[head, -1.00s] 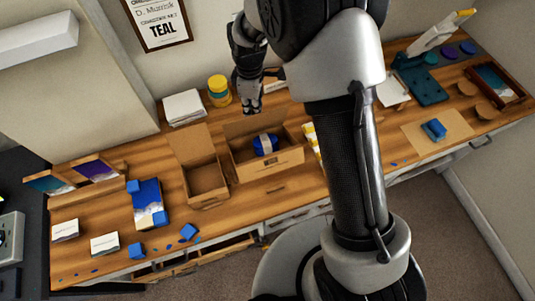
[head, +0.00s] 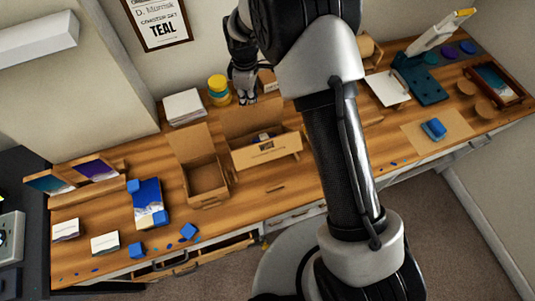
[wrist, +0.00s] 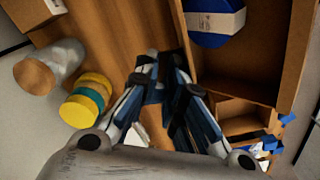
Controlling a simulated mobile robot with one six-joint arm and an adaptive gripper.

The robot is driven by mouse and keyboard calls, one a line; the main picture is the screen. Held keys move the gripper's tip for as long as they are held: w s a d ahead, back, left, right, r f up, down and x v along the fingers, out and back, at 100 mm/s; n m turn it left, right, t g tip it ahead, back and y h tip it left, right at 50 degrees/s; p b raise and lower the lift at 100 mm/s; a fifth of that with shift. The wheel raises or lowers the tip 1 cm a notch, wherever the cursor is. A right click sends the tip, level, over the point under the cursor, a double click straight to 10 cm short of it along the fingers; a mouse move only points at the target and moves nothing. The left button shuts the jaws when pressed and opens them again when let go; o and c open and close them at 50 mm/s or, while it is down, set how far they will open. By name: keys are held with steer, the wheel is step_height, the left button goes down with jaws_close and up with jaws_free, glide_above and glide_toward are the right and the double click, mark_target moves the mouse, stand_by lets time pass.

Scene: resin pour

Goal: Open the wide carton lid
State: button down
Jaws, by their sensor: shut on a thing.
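The wide carton (head: 262,157) is a brown cardboard box in the middle of the bench, its label facing the front edge. Its lid (head: 248,121) stands raised at the back, so the box is open. A blue piece with a pale band (wrist: 214,24) lies inside; in the head view only its top shows. My gripper (head: 246,98) is behind the carton at the lid's upper edge. In the wrist view my gripper (wrist: 166,70) has its fingers close together, shut on the lid edge. The exact contact is hidden by the fingers.
A narrower open carton (head: 206,182) stands just left. Yellow and teal jars (head: 219,90) and a white stack (head: 184,107) stand behind, left of my gripper. Blue blocks lie front left. A framed notice (head: 157,22) hangs on the back wall. The bench front is mostly clear.

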steer(key=shift+r, duration=0.1)
step_height(320, 180, up, 9)
steer(key=p, duration=0.6)
stand_by(0.9)
